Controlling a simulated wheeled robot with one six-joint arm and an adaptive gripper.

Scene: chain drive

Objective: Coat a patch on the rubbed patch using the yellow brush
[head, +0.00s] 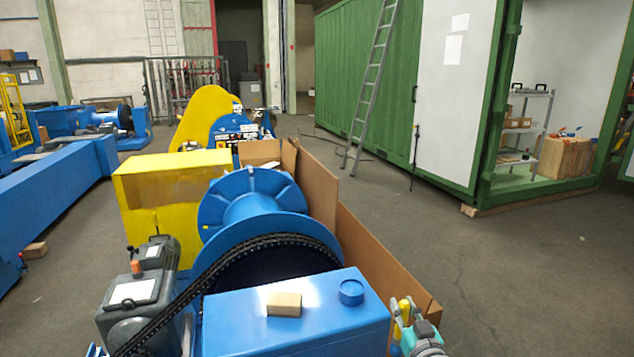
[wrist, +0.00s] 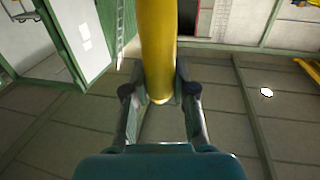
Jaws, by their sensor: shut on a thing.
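My gripper (head: 406,318) is at the bottom right of the head view, just right of the blue box (head: 300,335). It is shut on the yellow brush (head: 405,308), held roughly upright. In the wrist view the brush's thick yellow handle (wrist: 158,45) runs between the two fingers (wrist: 158,98) and out of the top of the picture. Its bristles cannot be made out. A paler area (head: 262,297) shows on the blue box's top, around a tan block (head: 284,304); I cannot tell whether it is the rubbed patch or glare.
A round blue cap (head: 351,291) stands on the box top near my gripper. Behind are a black chain (head: 180,303), a blue drum (head: 250,200) and a yellow housing (head: 165,190). A brown panel (head: 385,262) edges the machine's right side. The floor (head: 530,280) further right is clear.

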